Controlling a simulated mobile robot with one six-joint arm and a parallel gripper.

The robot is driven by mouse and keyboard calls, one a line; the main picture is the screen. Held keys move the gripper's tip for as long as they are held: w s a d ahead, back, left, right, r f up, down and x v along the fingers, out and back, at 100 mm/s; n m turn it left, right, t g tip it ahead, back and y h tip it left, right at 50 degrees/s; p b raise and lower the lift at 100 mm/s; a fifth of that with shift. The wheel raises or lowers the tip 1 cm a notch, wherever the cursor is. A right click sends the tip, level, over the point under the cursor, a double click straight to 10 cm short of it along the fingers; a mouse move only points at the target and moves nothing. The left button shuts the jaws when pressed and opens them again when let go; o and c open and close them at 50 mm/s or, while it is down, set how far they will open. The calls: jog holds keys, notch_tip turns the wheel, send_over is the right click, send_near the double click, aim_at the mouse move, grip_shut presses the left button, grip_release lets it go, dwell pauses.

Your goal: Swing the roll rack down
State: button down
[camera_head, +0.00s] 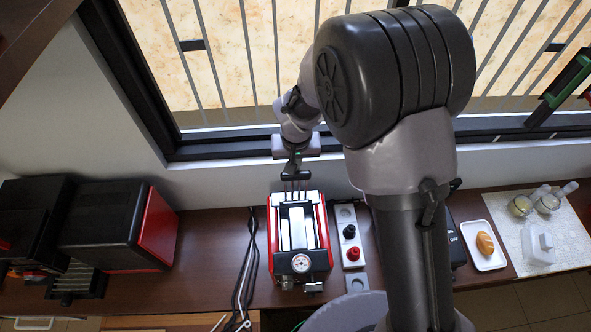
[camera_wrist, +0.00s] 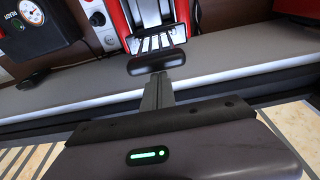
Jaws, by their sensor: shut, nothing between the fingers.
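The red toaster (camera_head: 326,235) stands on the brown counter with a round dial on its front; part of it shows at the top of the wrist view (camera_wrist: 118,22). The roll rack (camera_head: 297,175) has a dark crossbar with thin rods at the toaster's window-side end. Its dark bar (camera_wrist: 157,62) and rods show close up in the wrist view. My gripper (camera_wrist: 159,80) is shut and empty, with its fingertips right at the bar on the window side. I cannot tell whether they touch it. In the head view my gripper (camera_head: 294,163) is small above the bar.
A strip with black and red knobs (camera_head: 349,238) lies right of the toaster; cables (camera_head: 245,262) lie left. Farther left is a black and red appliance (camera_head: 125,225). A white plate (camera_head: 481,262) with a bread roll is at right. The barred window is behind.

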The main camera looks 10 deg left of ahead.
aim_at(296, 179)
jog(key=shift+s+d+b, duration=0.25)
jog(key=shift+s+b, duration=0.15)
jog(key=shift+s, duration=0.4)
jog(key=shift+s+d+b, duration=0.2)
jog(key=shift+s+b, duration=0.2)
jog(key=shift+s, duration=0.4)
jog(key=shift+s+f+b, duration=0.1)
jog(key=shift+s+b, duration=0.1)
jog(key=shift+b, duration=0.1)
jog(key=shift+s+d+f+b, duration=0.1)
jog(key=shift+s+d+b, duration=0.1)
jog(key=shift+s+b, duration=0.4)
jog(key=shift+s+d+b, duration=0.2)
jog(key=shift+s+b, duration=0.05)
jog(key=shift+s, duration=0.55)
jog(key=shift+f, duration=0.1)
jog(key=s+b, duration=0.2)
jog(key=s+f, duration=0.1)
jog(key=shift+d+b, duration=0.4)
jog(key=shift+f, duration=0.15)
